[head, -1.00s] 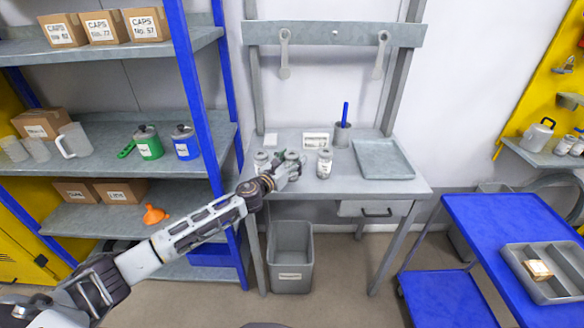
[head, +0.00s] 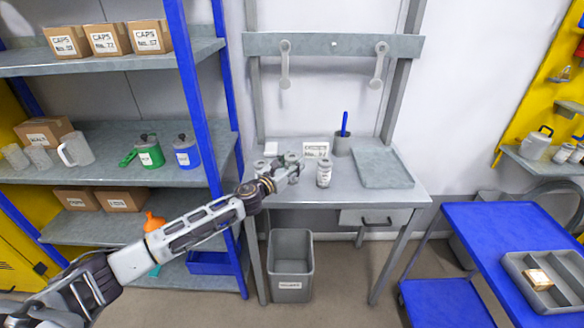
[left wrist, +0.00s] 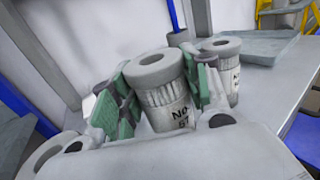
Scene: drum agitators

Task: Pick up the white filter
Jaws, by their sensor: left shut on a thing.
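A white pleated filter (left wrist: 165,90) with a grey ring top and a black-lettered label is between the green pads of my left gripper (left wrist: 160,98) in the left wrist view. The gripper is shut on it. In the head view my left gripper (head: 288,168) is over the left part of the grey workbench (head: 345,195), and its fingers hide most of the held filter. I cannot tell how far its base is from the bench top. A second similar filter (head: 324,173) stands upright to the right; it also shows in the left wrist view (left wrist: 222,72). My right gripper is not in view.
Behind the filters are a small sign (head: 316,150) and a grey cup (head: 342,144) with a blue tool. A grey tray (head: 383,169) lies on the bench's right side. Blue-posted shelving (head: 200,120) is close on the left. A bin (head: 290,268) stands below.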

